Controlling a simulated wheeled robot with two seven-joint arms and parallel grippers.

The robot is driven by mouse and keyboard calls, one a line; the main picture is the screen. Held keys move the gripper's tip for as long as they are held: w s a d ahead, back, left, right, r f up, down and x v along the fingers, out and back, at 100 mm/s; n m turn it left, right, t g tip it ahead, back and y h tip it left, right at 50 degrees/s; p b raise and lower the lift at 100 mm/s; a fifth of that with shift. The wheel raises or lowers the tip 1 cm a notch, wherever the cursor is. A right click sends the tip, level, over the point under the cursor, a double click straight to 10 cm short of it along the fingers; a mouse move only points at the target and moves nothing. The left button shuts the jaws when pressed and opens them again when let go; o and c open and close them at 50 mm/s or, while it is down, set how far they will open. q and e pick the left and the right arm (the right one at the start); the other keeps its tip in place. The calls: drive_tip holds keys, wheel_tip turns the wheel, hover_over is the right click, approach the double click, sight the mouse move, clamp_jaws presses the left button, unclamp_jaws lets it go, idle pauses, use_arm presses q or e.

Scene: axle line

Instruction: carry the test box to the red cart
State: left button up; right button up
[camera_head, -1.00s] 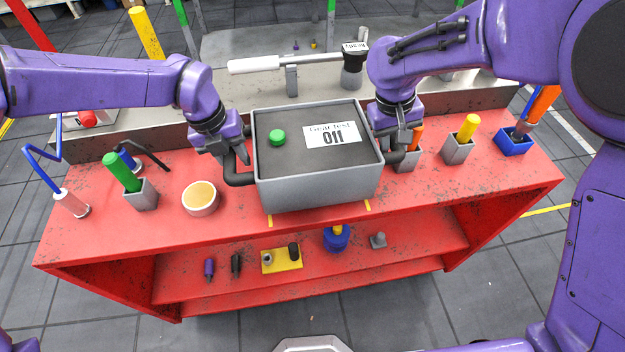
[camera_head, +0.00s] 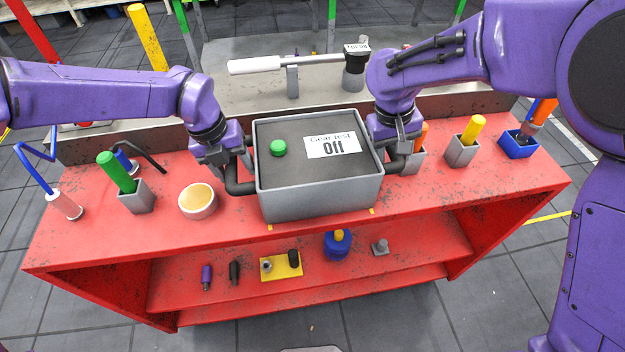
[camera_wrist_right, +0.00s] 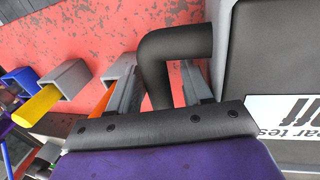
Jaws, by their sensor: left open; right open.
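My left gripper (camera_head: 232,168) is open at the black left handle (camera_head: 238,187). My right gripper (camera_head: 402,150) is open at the black right handle (camera_head: 396,166). In the right wrist view the handle (camera_wrist_right: 165,65) passes between the spread fingers. Whether the left fingers touch their handle is hard to see.
Left of the box stand a cream-filled bowl (camera_head: 197,201) and a green-handled tool (camera_head: 117,171). To the right are a yellow handle (camera_head: 472,128) in a grey holder and a blue bin (camera_head: 517,145). Behind is a grey bench (camera_head: 225,95). The lower shelf holds small parts.

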drive_tip(key=shift+d+r, duration=0.1)
drive_tip(key=shift+d, duration=0.05)
drive_tip(key=shift+w+r, duration=0.1)
drive_tip(key=shift+r, duration=0.1)
use_arm(q)
drive_tip(key=r, duration=0.2)
drive_tip(key=a+r, duration=0.1)
drive_tip(key=r, duration=0.5)
drive_tip(key=shift+s+a, duration=0.15)
drive_tip(key=shift+a, duration=0.1)
drive_tip(key=shift+f, duration=0.1)
use_arm(e)
drive_tip(key=v, duration=0.7)
drive_tip(key=shift+a+r, duration=0.25)
drive_tip(key=shift+d, duration=0.1)
